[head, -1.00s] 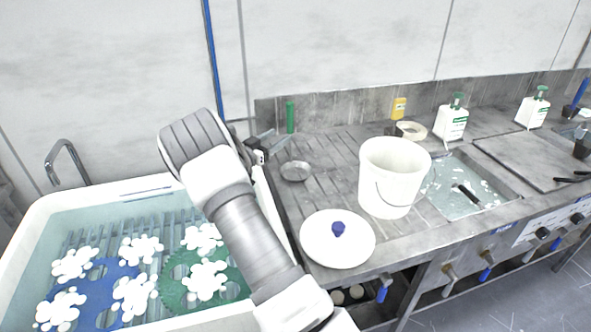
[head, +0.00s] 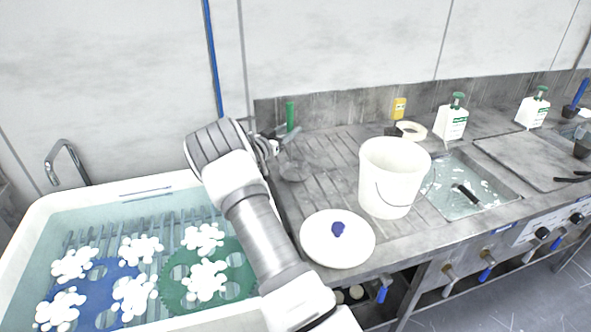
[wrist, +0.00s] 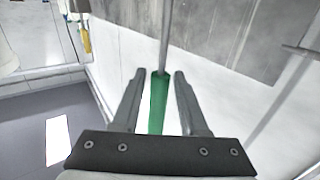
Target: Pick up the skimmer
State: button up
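The skimmer has a green handle (head: 290,115), which stands up near the back wall at the left end of the counter. A round grey bowl (head: 294,170) shows below it on the counter; the part between them is partly hidden by my gripper. My gripper (head: 280,138) is at the skimmer, just below the green handle in the head view. In the wrist view, my gripper (wrist: 158,82) is open, with the green handle (wrist: 158,108) between its two fingers. Gaps show on both sides of the handle. A thin metal shaft (wrist: 166,35) runs on from it.
A white bucket (head: 388,180) and a white lid with a blue knob (head: 337,250) stand to the right. A water-filled tub (head: 30,235) with blue and green discs is at left. Bottles (head: 452,122) and a sink (head: 450,205) are farther right.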

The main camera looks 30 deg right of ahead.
grip_shut()
dwell(1.1)
